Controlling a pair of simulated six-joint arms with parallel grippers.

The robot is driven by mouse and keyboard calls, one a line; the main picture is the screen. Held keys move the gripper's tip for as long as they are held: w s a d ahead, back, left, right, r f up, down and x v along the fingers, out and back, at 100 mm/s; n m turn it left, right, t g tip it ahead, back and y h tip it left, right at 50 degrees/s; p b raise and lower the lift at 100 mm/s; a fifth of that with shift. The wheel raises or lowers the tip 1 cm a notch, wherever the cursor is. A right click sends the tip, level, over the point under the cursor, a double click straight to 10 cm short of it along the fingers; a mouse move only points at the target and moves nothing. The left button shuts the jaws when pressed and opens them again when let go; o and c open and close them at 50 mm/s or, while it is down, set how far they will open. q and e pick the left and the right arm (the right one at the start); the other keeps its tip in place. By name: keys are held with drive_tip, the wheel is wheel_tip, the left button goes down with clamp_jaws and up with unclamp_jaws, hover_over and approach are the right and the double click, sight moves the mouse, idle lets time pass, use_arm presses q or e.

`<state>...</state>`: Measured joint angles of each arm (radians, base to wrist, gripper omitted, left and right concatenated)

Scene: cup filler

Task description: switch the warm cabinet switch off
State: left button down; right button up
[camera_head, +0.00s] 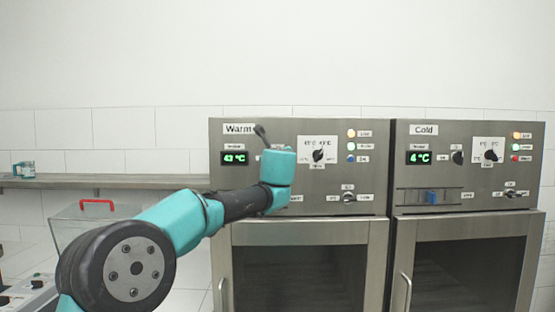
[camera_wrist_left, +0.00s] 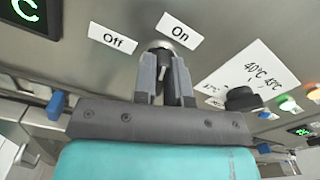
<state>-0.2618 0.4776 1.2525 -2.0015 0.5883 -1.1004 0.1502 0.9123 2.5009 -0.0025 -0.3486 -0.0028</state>
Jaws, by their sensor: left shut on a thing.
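The warm cabinet (camera_head: 225,187) has a steel front panel with a "Warm" label and a green display (camera_head: 235,158) reading about 43 °C. In the left wrist view its switch (camera_wrist_left: 163,49) sits between an "Off" label (camera_wrist_left: 113,40) on the left and an "On" label (camera_wrist_left: 180,31) on the right. My left gripper (camera_wrist_left: 166,70) is shut on the switch, its two fingers on either side of the lever. Which way the lever points is hard to tell. In the head view my wrist hides the switch and my fingertips. My right gripper is not in view.
A black dial (camera_head: 318,156) and indicator lights (camera_head: 351,133) are right of my wrist. The cold cabinet (camera_head: 400,170) stands close on the right. A shelf (camera_head: 120,181) and a clear box with a red handle (camera_head: 97,204) are at left.

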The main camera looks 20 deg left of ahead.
use_arm(q)
drive_tip(key=n, duration=0.7)
drive_tip(key=shift+a, duration=0.1)
drive_tip(key=n, duration=0.7)
drive_tip(key=shift+f, duration=0.2)
drive_tip(key=c, duration=1.2)
unclamp_jaws()
drive_tip(key=shift+o, duration=0.2)
drive_tip(key=v, duration=1.7)
drive_tip(key=shift+s, duration=0.25)
drive_tip(key=shift+r, duration=0.1)
